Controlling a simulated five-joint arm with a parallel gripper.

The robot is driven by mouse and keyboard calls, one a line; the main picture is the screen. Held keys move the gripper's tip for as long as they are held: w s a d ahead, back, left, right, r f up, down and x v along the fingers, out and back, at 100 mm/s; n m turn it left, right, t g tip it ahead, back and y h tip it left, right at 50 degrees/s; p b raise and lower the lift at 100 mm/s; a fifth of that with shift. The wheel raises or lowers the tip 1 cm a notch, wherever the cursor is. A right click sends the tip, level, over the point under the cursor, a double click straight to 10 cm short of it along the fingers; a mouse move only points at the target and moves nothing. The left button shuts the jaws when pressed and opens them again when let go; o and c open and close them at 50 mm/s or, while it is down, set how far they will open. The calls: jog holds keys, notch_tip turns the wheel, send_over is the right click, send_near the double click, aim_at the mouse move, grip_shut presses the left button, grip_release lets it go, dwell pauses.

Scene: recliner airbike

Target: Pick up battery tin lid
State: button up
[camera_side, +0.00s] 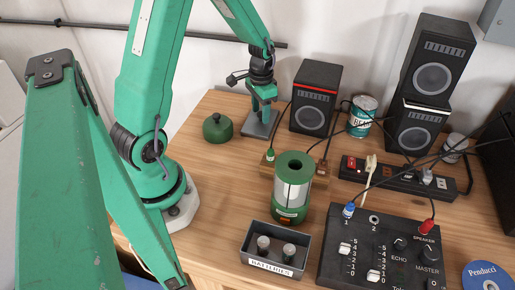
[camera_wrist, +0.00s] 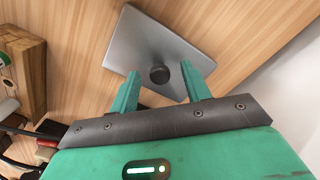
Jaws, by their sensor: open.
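The battery tin lid (camera_side: 217,128) is a round green lid with a small knob on top. It lies on the wooden table in the side view, left of my gripper (camera_side: 264,108) and apart from it. In the wrist view my gripper (camera_wrist: 160,70) is open, with nothing held between its green fingers. The fingers point down over a grey metal plate (camera_wrist: 150,38), which also shows in the side view (camera_side: 258,130). The lid does not show in the wrist view. The green battery tin (camera_side: 291,196) stands with its top uncovered on the table.
A dark speaker (camera_side: 315,97) stands close to the right of my gripper, with a tin can (camera_side: 362,116) beyond it. A batteries box (camera_side: 273,252) and a mixer (camera_side: 380,252) sit at the front. The wooden table (camera_side: 200,170) is clear in front of the lid.

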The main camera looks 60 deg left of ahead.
grip_shut()
jog(key=shift+r, duration=0.2)
dwell(0.3)
notch_tip(320, 180, up, 10)
jog(key=shift+f, duration=0.15)
dwell(0.4)
dwell(0.5)
